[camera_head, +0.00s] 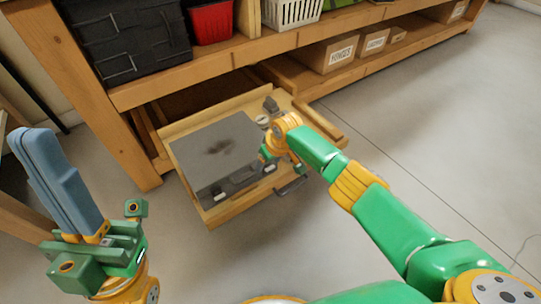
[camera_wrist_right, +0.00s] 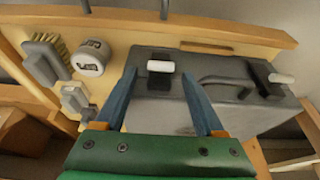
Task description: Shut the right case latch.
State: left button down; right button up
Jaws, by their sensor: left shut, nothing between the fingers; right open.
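A grey case (camera_head: 212,148) lies closed in a pulled-out wooden drawer. Its right latch (camera_wrist_right: 160,67), a white tab on a dark plate, shows in the right wrist view; I cannot tell whether it is fully down. The other latch (camera_wrist_right: 281,78) is beyond the case handle (camera_wrist_right: 228,82), and also shows in the head view (camera_head: 218,196). My right gripper (camera_wrist_right: 159,74) is open and empty, its blue fingers either side of the right latch, above the case; contact cannot be told. My left gripper (camera_head: 27,138) is shut and empty, raised at the left, away from the drawer.
A brush (camera_wrist_right: 45,58), a round labelled tin (camera_wrist_right: 91,57) and a small grey-and-white object (camera_wrist_right: 75,98) lie beside the case. The drawer front rim (camera_wrist_right: 220,31) runs close to the latches. Shelves with a red bin (camera_head: 211,22) and cardboard boxes (camera_head: 328,53) stand behind. Open floor lies right.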

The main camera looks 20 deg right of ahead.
aim_at(271, 169)
jog(key=p+v, duration=0.2)
jog(key=v, duration=0.1)
jog(key=shift+r, duration=0.2)
pick_arm(q)
jog(key=w+d+f+n+g+y+p, duration=0.1)
jog(key=w+f+n+g+y, duration=0.2)
jog(key=w+f+g+y, duration=0.45)
jog(key=w+f+g+y+p, duration=0.1)
jog(key=w+f+g, duration=0.1)
jog(key=f, duration=0.3)
jog(key=w+f+n+g+y, duration=0.1)
jog(key=w+f+g+y, duration=0.1)
jog(key=f, duration=0.4)
jog(key=shift+w+a+f+g+p, duration=0.15)
jog(key=shift+w+a+g+p, duration=0.3)
jog(key=shift+g, duration=0.5)
pick_arm(e)
jog(key=v, duration=0.2)
jog(key=shift+s+r, duration=0.15)
jog(key=shift+r, duration=0.15)
jog(key=shift+f, duration=0.1)
